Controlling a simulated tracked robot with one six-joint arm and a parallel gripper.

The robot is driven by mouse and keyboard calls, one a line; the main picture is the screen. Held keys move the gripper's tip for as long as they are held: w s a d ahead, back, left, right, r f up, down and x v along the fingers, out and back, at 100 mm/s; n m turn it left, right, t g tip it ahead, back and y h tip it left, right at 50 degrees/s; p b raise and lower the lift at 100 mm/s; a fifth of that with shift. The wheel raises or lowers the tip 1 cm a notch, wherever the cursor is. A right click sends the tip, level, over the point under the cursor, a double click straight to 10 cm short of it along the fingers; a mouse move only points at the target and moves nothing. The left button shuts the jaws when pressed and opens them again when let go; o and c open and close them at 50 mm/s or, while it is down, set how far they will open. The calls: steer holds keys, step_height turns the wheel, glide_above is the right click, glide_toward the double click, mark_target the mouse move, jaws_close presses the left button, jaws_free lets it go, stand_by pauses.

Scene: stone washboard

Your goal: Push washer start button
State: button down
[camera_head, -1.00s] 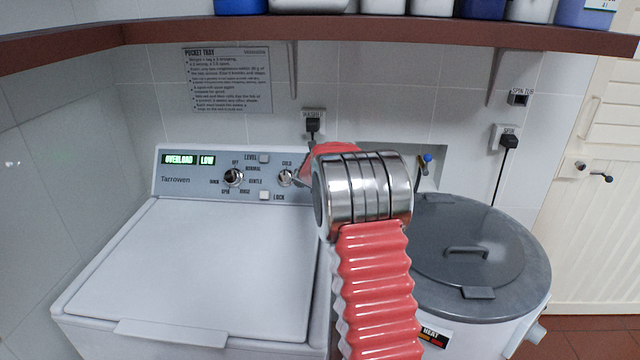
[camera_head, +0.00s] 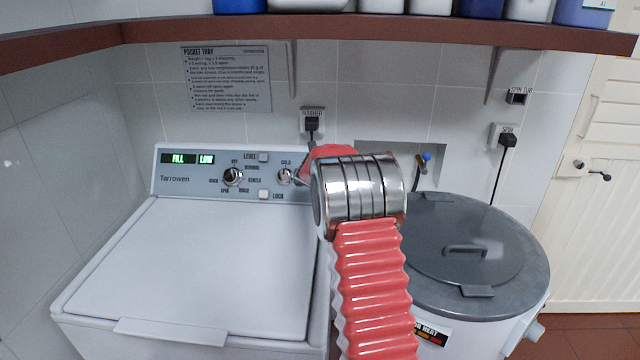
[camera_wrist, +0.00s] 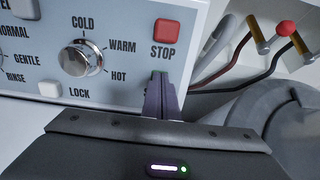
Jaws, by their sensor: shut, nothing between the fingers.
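The white washer (camera_head: 200,265) stands at the left with its lid shut. Its grey panel has a display (camera_head: 188,159) reading "FILL" and "LOW". In the wrist view my gripper (camera_wrist: 161,78) is shut, its dark fingertips at the lower right of the panel, just below the red STOP button (camera_wrist: 167,31). I cannot tell whether the fingertips touch the panel. In the head view my arm hides the gripper and the panel's right end.
The temperature knob (camera_wrist: 82,58) and the LOCK button (camera_wrist: 50,90) are left of my fingers. A spin tub with a grey lid (camera_head: 470,240) stands to the right. Taps with hoses (camera_wrist: 258,34) are behind it. A brown shelf (camera_head: 350,32) runs above.

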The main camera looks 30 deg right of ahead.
steer(key=v, duration=1.4)
steer(key=shift+f, duration=0.1)
stand_by(0.9)
steer(key=s+a+f+m+g+y, duration=0.1)
steer(key=s+a+f+m+g, duration=0.15)
steer(key=s+m, duration=0.55)
steer(key=s+a+f+m+g, duration=0.25)
steer(key=s+m, duration=0.35)
steer(key=m, duration=0.3)
steer(key=s+a+r+m+t+y, duration=0.1)
steer(key=s+a+m, duration=0.4)
steer(key=s+a, duration=0.7)
steer(key=s+a+r+m+t+y, duration=0.1)
steer(key=s+a+r+m+y, duration=0.3)
steer(key=s+a, duration=0.9)
steer(key=shift+s+a+r+m, duration=0.15)
steer(key=shift+r+m, duration=0.25)
steer(key=shift+m, duration=0.9)
